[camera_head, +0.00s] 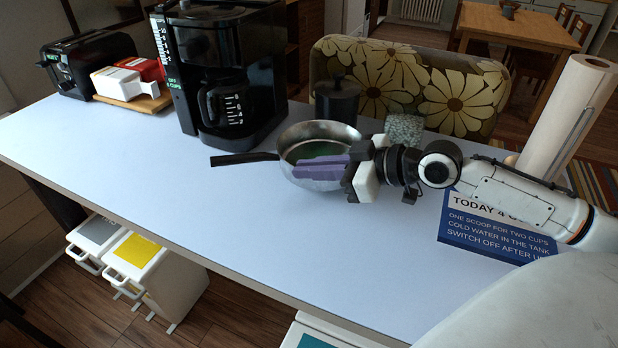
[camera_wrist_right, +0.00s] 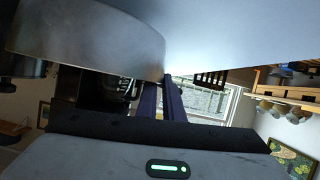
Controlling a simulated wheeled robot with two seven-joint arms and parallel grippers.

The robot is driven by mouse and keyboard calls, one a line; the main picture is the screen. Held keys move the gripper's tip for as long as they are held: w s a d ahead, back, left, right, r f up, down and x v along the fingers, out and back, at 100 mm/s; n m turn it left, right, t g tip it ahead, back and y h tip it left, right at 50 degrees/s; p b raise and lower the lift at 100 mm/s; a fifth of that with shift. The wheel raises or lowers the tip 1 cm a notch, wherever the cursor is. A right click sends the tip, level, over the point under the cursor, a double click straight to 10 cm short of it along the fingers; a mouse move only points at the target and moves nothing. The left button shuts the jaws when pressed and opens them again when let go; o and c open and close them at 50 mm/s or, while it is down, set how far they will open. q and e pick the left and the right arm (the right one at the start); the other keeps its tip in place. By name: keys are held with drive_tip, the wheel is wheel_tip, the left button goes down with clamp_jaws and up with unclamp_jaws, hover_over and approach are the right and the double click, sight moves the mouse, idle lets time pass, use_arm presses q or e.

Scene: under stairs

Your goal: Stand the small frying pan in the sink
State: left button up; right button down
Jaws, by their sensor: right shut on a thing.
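The small frying pan (camera_head: 318,134), silver with a green inside and a black handle pointing left, is upright at the middle of the white counter in the head view. I cannot tell whether it rests on the counter or is just above it. My right gripper (camera_head: 322,168) reaches in from the right, its purple fingers shut on the pan's near right side. In the right wrist view the pan's grey wall (camera_wrist_right: 95,42) fills the upper left, by the fingers (camera_wrist_right: 160,98). No sink shows in either view. My left gripper is not in view.
A coffee maker (camera_head: 228,70) and a black canister (camera_head: 337,100) stand behind the pan. A glass jar (camera_head: 404,130) is close behind my right gripper. A blue sign (camera_head: 490,232) and a paper roll (camera_head: 562,120) are at the right. The counter's front left is clear.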

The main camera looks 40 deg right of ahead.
drive_tip(key=shift+f, duration=1.2)
drive_tip(key=shift+f, duration=0.15)
drive_tip(key=c, duration=2.3)
unclamp_jaws()
drive_tip(key=shift+f, duration=0.15)
drive_tip(key=o, duration=0.4)
